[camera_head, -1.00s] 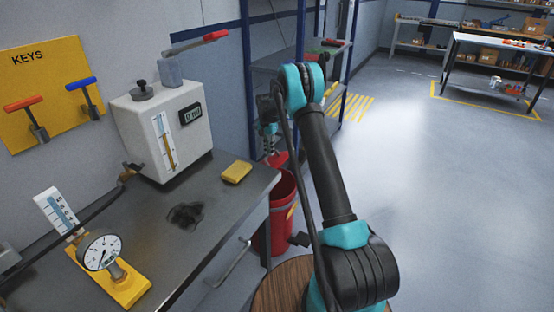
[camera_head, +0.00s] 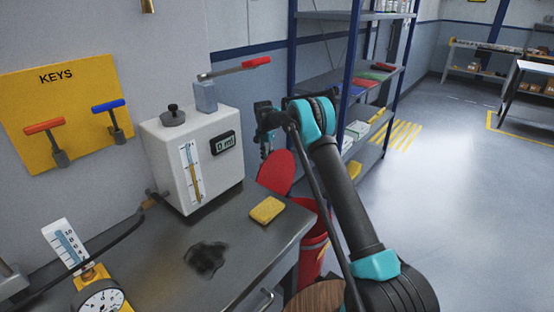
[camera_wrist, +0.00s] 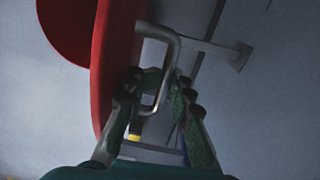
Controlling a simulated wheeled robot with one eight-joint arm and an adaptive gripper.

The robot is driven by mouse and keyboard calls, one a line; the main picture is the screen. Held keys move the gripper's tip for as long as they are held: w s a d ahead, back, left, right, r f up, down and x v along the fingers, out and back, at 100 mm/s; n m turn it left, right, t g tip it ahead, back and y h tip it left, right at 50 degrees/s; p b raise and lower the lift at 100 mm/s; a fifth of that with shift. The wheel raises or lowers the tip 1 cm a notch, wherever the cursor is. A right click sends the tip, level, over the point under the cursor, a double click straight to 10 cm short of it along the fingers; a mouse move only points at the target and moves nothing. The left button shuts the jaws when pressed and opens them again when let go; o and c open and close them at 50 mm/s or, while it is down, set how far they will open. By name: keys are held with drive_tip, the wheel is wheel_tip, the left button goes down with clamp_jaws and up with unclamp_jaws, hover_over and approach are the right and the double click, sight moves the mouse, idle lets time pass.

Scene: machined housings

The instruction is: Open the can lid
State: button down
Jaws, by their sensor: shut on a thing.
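The red can (camera_head: 312,240) stands on the floor past the right end of the grey workbench and is partly hidden by the bench and my arm. Its red round lid (camera_head: 276,172) is tilted steeply up, at the can's left side. My gripper (camera_head: 267,138) is above the lid, small and dark in the head view. In the wrist view, the lid (camera_wrist: 104,65) shows nearly edge-on, with a bent grey handle (camera_wrist: 168,65) on its face. My gripper's fingers (camera_wrist: 160,105) are closed around the handle.
The workbench (camera_head: 225,275) holds a white tank (camera_head: 185,150), a yellow sponge (camera_head: 267,209) and a gauge (camera_head: 100,298). A blue-framed shelf (camera_head: 352,100) stands behind my arm. Open floor (camera_head: 460,200) lies to the right.

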drive_tip(key=a, duration=0.1)
drive_tip(key=w+a+f, duration=0.2)
drive_tip(key=shift+w+a, duration=0.15)
drive_tip(key=shift+a, duration=0.35)
drive_tip(key=c, duration=1.6)
unclamp_jaws()
drive_tip(key=shift+w+a, duration=0.1)
drive_tip(key=shift+a, duration=0.05)
drive_tip(key=r, duration=1.2)
drive_tip(key=shift+w+r, duration=0.3)
drive_tip(key=shift+r, duration=0.1)
